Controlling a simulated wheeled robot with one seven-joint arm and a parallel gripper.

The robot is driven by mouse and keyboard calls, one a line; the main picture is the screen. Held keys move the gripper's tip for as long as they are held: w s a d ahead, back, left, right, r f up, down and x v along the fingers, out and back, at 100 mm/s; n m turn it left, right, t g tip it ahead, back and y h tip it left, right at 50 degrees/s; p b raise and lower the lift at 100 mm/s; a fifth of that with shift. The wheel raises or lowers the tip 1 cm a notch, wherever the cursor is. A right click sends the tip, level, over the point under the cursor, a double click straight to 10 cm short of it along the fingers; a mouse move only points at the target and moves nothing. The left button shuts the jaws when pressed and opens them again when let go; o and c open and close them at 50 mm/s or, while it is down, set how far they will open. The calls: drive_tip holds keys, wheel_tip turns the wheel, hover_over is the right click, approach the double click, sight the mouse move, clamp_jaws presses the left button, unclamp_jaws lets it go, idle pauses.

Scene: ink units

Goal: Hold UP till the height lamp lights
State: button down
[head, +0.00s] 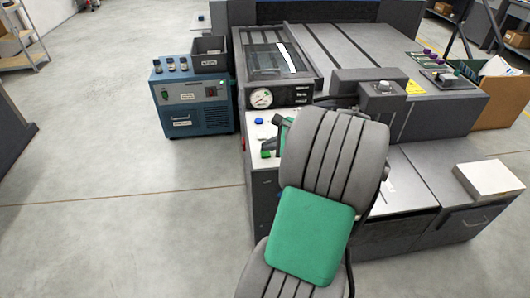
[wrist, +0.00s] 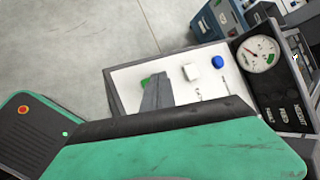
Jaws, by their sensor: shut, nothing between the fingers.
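The white control panel (head: 257,132) on the machine's corner carries a blue button (wrist: 217,62), a white button (wrist: 191,72) and a green button (wrist: 146,82). I cannot read which one is UP. My gripper (wrist: 157,84) is shut and empty, its dark fingertips over or beside the green button and partly hiding it. I cannot tell whether they touch it. In the head view my arm hides most of my gripper. A dark panel (wrist: 268,87) beside the buttons holds a round gauge (head: 261,98) and small rotated labels. I cannot make out a lit height lamp.
A blue unit (head: 190,100) with a dark bin (head: 209,52) on top stands left of the machine. A white stack (head: 488,179) lies on the machine's right side, with a cardboard box (head: 499,98) behind.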

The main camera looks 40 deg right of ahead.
sight(268, 154)
drive_tip(key=shift+f, duration=0.5)
idle(2.9)
drive_tip(key=shift+r, duration=0.1)
idle(1.8)
drive_tip(key=shift+r+p, duration=0.8)
drive_tip(key=shift+p, duration=0.3)
wheel_tip(268, 154, up, 5)
drive_tip(key=p, duration=0.5)
drive_tip(key=shift+r+p, duration=0.1)
drive_tip(key=shift+p, duration=0.2)
